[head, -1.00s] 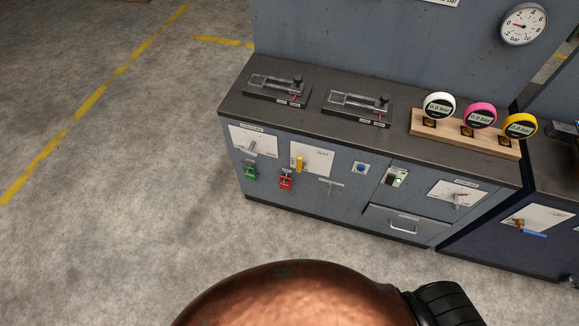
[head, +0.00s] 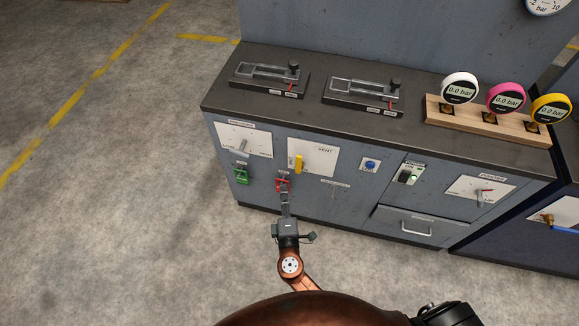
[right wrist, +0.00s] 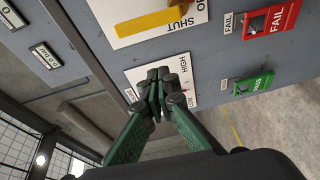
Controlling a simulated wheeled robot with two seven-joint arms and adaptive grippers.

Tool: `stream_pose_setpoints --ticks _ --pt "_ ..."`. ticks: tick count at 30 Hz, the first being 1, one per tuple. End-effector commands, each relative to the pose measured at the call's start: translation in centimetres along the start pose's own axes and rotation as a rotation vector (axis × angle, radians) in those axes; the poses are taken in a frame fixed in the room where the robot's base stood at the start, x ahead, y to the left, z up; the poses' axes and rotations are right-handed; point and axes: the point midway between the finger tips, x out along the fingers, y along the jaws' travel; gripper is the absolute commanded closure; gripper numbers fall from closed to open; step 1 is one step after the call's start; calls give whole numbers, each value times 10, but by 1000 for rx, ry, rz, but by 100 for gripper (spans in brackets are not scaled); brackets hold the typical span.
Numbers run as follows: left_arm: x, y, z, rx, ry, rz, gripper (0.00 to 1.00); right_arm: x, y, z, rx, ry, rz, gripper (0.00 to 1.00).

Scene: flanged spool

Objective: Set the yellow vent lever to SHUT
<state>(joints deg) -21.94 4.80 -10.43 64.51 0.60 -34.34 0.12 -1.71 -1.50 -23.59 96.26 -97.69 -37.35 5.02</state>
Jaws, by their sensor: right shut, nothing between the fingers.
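The yellow vent lever (head: 299,164) hangs upright on its white VENT plate (head: 322,158) on the cabinet front. My left gripper is not in view.
A red FAIL switch (right wrist: 270,20) and green PASS switch (right wrist: 253,86) sit near the lever. A pressure plate with a grey lever (head: 243,146) is to its left, a blue button (head: 370,165) to its right. Open floor (head: 120,220) lies left.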

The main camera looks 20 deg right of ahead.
Motion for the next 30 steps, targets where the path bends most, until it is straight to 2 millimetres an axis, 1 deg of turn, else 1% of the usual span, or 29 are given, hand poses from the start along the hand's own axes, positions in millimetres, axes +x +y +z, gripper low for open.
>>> stream_pose_setpoints --ticks 1,4,12,16,20,30 --pt "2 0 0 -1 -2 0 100 0 9 -2 -4 -2 25 100" --pt "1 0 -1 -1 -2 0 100 -1 18 -3 -10 -4 46 100" --pt "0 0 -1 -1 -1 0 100 -1 19 -4 -11 -3 45 100" --pt "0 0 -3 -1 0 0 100 6 18 -4 -11 -3 45 100" --pt "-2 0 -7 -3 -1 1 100 24 19 -4 -9 -4 45 100" --pt "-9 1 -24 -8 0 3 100 89 21 -4 -10 -3 44 100"
